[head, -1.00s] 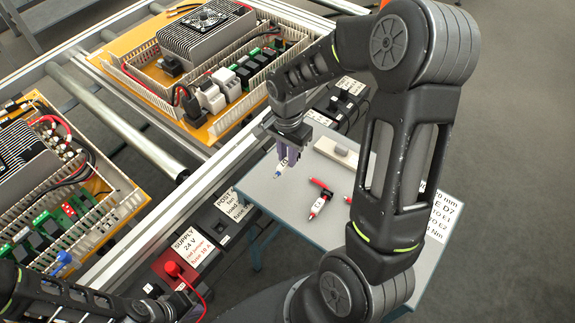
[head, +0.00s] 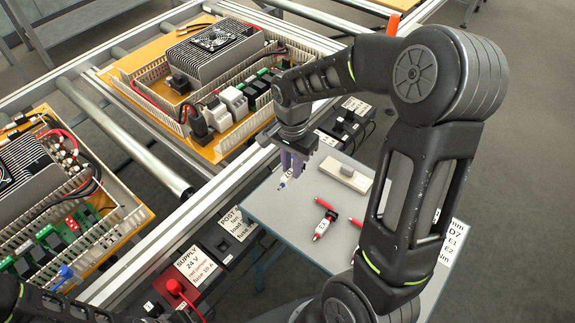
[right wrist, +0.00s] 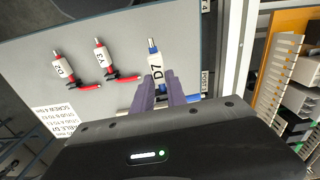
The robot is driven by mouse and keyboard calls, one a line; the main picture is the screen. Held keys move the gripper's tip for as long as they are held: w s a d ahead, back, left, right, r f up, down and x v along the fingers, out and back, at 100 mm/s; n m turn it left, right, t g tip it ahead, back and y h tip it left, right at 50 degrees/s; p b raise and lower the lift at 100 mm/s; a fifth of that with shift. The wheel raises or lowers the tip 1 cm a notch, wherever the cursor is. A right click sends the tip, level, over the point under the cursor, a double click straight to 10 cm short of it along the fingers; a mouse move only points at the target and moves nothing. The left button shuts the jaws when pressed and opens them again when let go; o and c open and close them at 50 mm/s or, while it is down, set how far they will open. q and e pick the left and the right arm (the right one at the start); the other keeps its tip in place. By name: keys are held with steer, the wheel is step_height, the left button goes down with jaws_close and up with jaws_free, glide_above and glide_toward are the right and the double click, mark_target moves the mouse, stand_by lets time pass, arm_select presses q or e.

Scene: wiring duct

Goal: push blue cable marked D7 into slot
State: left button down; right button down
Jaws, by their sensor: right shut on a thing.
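The blue cable marked D7 (right wrist: 156,72) has a white label and a metal tip. In the right wrist view it stands between the fingers of my right gripper (right wrist: 160,98), which is shut on it. In the head view my right gripper (head: 293,165) points down over the small grey table, with the cable's end (head: 282,184) below its fingers. I cannot tell whether that end touches the table. The slotted wiring ducts (head: 258,118) line the orange board to the left of the gripper. The exact slot is not marked out. My left forearm shows at the bottom left; its gripper is out of view.
The small table (head: 290,226) holds red cables (head: 323,222), marked D2 (right wrist: 63,68) and Y3 (right wrist: 103,60) in the wrist view, and a pale block (head: 347,177). A metal rail (head: 190,220) and black labelled boxes (head: 222,243) lie between table and boards. Another board (head: 130,222) is at left.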

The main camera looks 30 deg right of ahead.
steer(key=w+a+r+n, duration=0.4)
steer(key=w+a+n, duration=0.6)
steer(key=a+n, duration=0.2)
steer(key=shift+a+r+n, duration=0.2)
steer(key=shift+n, duration=0.7)
steer(key=shift+w, duration=0.1)
